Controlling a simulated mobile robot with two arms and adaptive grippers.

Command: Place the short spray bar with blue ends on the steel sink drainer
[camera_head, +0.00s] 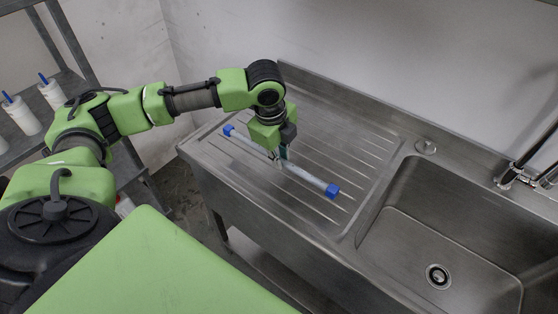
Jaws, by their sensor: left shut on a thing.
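The short spray bar (308,179) is a pale grey tube with a blue end at each tip. It lies diagonally across the view, over the ribbed steel sink drainer (348,146). My left gripper (281,160) points down and is shut on the bar near its middle. The bar is at or just above the drainer surface; I cannot tell whether it touches. The fingertips are partly hidden by the gripper body. My right gripper is not in view.
The sink basin (420,232) with a drain and a tap (509,176) is right of the drainer. A wall runs behind. A grey shelf (68,84) with white blue-tipped bottles (21,115) stands at the left. The drainer around the bar is clear.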

